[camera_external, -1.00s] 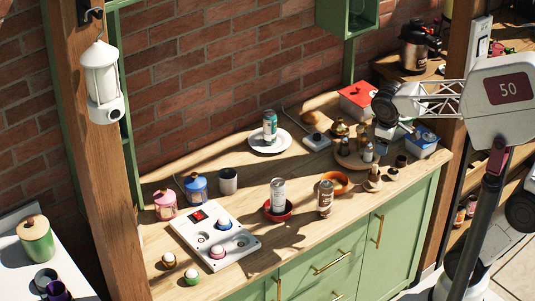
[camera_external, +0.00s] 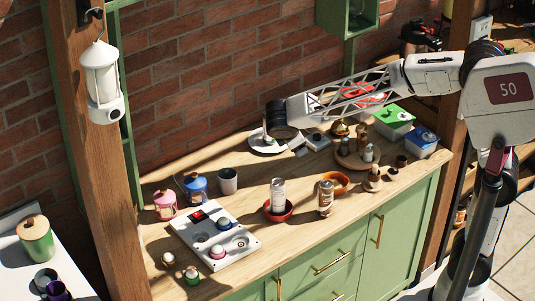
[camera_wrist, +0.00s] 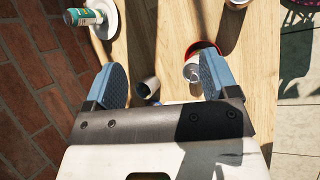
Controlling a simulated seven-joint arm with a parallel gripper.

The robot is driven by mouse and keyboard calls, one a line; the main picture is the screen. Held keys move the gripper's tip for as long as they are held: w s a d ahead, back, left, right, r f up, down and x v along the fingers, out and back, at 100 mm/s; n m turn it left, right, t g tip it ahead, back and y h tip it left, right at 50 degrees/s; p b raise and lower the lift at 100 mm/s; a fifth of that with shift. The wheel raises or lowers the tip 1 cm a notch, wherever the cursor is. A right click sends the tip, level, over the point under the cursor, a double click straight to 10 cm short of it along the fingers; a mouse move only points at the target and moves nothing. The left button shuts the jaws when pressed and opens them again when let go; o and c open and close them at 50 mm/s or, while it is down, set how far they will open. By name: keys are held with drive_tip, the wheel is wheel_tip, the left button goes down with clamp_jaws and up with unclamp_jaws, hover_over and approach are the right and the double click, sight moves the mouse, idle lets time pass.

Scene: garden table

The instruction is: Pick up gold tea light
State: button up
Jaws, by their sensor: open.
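The gold tea light (camera_external: 168,259), a small cup with a white candle, stands on the wooden table at the front left, just off the corner of a white tray (camera_external: 243,253). A green tea light (camera_external: 192,274) stands to its right; a pink tea light (camera_external: 217,251) and a blue one (camera_external: 224,223) sit on the tray. My gripper (camera_external: 285,140) is above the back of the table, far to the right of the gold tea light. In the wrist view my gripper (camera_wrist: 165,80) is open and empty, fingers apart. The gold tea light cannot be made out there.
A pink lantern (camera_external: 165,204), a blue lantern (camera_external: 195,187) and a grey cup (camera_external: 228,181) stand behind the tray. A can in a red bowl (camera_external: 279,214) and a brown can (camera_external: 326,198) stand to the right. A white plate (camera_external: 256,147) lies near my gripper.

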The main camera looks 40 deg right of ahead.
drive_tip(key=w+a+f+n+t+h, duration=0.1)
drive_tip(key=w+a+f+n, duration=0.1)
drive_tip(key=a, duration=0.4)
drive_tip(key=w+a+f+n, duration=0.1)
drive_tip(key=w+a, duration=0.1)
drive_tip(key=a, duration=0.3)
drive_tip(key=n+t, duration=0.7)
drive_tip(key=n, duration=0.4)
hover_over(169, 261)
wheel_tip(169, 261, down, 15)
drive_tip(key=shift+s+a+r, duration=0.1)
drive_tip(key=shift+s+a, duration=0.3)
drive_tip(key=shift+f, duration=1.75)
